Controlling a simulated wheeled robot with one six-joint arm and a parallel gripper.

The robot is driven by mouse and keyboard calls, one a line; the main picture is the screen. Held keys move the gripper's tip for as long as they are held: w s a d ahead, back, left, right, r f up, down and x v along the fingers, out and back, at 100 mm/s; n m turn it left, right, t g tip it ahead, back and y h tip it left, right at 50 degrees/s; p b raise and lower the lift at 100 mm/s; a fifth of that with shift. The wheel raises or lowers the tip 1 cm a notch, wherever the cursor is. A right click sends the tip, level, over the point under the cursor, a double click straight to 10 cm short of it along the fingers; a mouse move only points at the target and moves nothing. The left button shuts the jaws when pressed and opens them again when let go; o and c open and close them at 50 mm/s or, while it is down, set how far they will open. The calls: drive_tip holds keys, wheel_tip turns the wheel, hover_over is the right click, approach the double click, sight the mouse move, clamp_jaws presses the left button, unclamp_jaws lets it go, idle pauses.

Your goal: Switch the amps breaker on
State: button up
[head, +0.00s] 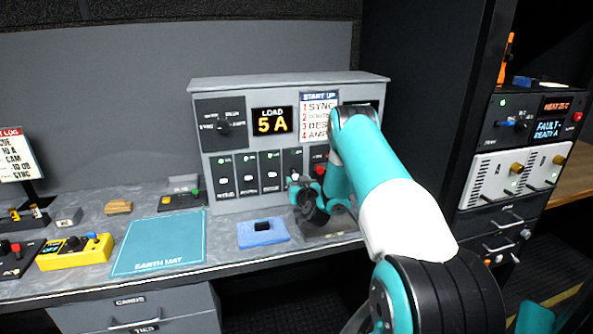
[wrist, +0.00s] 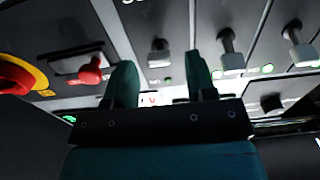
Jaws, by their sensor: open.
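The grey panel box (head: 290,83) stands at the back of the desk. It carries a row of black breakers, with left (head: 223,176), second (head: 247,173) and third (head: 270,171) showing pale levers. The rightmost breaker (head: 292,160) is partly behind my gripper (head: 310,203). Labels are too small to read, so I cannot tell for certain which is the amps breaker. In the wrist view, my gripper (wrist: 160,80) is open and empty. One grey lever (wrist: 158,52) lies beyond the gap between its fingers, seemingly apart from them.
A red lever (wrist: 90,72) and a red knob on yellow (wrist: 18,75) sit beside that lever. A blue pad (head: 262,233) with a black item and a teal earth mat (head: 160,242) lie on the desk.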

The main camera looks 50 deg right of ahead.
sight(295, 172)
drive_tip(key=shift+p+x, duration=0.55)
drive_tip(key=shift+x, duration=0.45)
drive_tip(key=c, duration=0.9)
drive_tip(key=r+p, duration=0.1)
drive_tip(key=p, duration=0.1)
drive_tip(key=shift+g+p, duration=0.3)
drive_tip(key=shift+r+g+y+p, duration=0.3)
drive_tip(key=shift+g+y+p, duration=0.2)
drive_tip(key=shift+p, duration=0.45)
drive_tip(key=shift+r+g+y+p, duration=0.15)
drive_tip(key=shift+g+y+p, duration=0.2)
drive_tip(key=shift+g, duration=0.35)
drive_tip(key=shift+d+r+g+y+b, duration=0.15)
drive_tip(key=shift+r+g+y, duration=0.25)
drive_tip(key=shift+g, duration=0.45)
drive_tip(key=shift+r+g+y+b, duration=0.15)
drive_tip(key=shift+g+y, duration=0.4)
drive_tip(key=shift+g, duration=0.3)
drive_tip(key=shift+w, duration=0.1)
